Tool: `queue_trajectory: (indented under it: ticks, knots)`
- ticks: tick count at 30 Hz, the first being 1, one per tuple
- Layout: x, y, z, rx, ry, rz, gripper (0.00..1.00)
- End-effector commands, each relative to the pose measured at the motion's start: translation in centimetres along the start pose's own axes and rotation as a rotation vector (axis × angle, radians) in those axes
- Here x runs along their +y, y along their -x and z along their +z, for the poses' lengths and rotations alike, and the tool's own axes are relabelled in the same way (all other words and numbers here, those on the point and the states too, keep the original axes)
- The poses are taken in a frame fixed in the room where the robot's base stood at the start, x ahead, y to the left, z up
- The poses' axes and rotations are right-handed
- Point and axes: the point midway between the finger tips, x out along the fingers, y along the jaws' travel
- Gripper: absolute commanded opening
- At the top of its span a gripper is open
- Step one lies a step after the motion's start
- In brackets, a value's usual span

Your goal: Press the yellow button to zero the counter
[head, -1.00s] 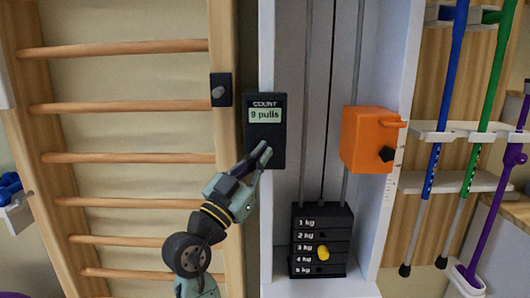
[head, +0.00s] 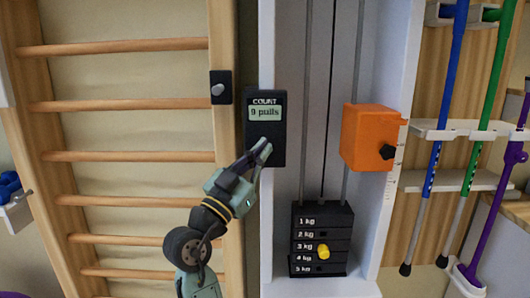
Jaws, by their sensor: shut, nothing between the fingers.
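A black counter box (head: 278,148) is fixed to the left upright of the white weight frame. Its display (head: 264,113) reads "9 pulls" under the word COUNT. My gripper (head: 266,144) is shut and empty, with its tips at the lower part of the counter box. I cannot tell whether they touch it. No yellow button shows on the counter; its lower face is partly hidden behind my fingers.
The black weight stack (head: 321,220) hangs low in the frame. An orange box (head: 370,137) with a black knob is to its upper right. Wooden wall bars (head: 125,107) with a small black switch plate (head: 221,87) stand left. Coloured poles (head: 445,90) hang at right.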

Motion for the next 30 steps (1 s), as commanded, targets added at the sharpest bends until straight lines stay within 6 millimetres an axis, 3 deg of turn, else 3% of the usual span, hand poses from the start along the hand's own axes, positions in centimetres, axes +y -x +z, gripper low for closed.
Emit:
queue_trajectory:
  ticks: [30]
  knots:
    - [-0.43, -0.55, 0.42, 0.000, 0.001, 0.000, 0.00]
